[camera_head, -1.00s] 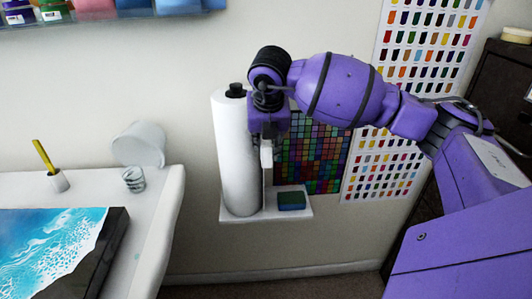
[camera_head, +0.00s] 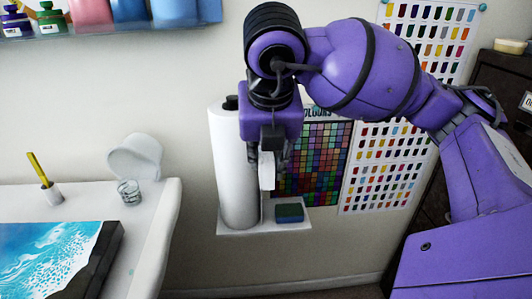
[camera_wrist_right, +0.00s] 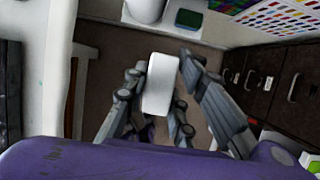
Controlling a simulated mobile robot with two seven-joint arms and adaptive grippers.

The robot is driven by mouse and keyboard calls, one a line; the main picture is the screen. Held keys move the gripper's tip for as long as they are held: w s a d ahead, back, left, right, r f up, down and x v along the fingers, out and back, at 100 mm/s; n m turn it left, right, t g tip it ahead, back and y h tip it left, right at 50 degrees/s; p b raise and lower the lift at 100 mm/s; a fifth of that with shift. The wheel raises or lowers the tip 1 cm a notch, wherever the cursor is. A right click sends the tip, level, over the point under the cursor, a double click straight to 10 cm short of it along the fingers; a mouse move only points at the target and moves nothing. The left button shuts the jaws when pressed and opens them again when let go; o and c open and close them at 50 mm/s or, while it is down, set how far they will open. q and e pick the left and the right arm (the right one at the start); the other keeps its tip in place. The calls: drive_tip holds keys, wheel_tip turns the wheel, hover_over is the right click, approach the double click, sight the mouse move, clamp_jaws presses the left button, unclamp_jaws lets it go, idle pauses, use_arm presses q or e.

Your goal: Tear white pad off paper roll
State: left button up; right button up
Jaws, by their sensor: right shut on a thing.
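The white paper roll (camera_head: 237,180) stands upright on a small white wall shelf (camera_head: 255,229), with a dark knob at its top. The roll's lower end also shows at the top of the right wrist view (camera_wrist_right: 146,9). My right gripper (camera_head: 268,157) is in front of the roll's right side, shut on a small white pad (camera_head: 267,179). In the right wrist view the pad (camera_wrist_right: 159,88) sits between the fingers, with a gap of floor and wall between it and the roll. My left gripper is not in view.
A blue-green sponge (camera_head: 289,212) lies on the shelf, right of the roll. A white table (camera_head: 155,215) on the left holds a blue resin panel (camera_head: 50,258), a clear cup (camera_head: 129,193) and a small pot with a yellow stick (camera_head: 51,192). Colour charts (camera_head: 385,170) hang on the wall.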

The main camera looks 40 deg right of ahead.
sight(268, 180)
drive_tip(key=shift+s+a+r+p, duration=0.3)
drive_tip(key=shift+s+a, duration=0.15)
drive_tip(key=shift+s, duration=0.25)
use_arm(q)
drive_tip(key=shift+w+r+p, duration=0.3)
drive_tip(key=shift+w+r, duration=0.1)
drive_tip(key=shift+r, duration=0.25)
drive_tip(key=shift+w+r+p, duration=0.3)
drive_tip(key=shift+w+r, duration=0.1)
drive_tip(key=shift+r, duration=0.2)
use_arm(e)
drive_tip(key=shift+s+a+r, duration=0.2)
drive_tip(key=shift+s+a, duration=0.2)
drive_tip(key=shift+s, duration=0.3)
drive_tip(key=shift+s+a+r, duration=0.15)
drive_tip(key=shift+s+a, duration=0.25)
drive_tip(key=shift+s, duration=0.3)
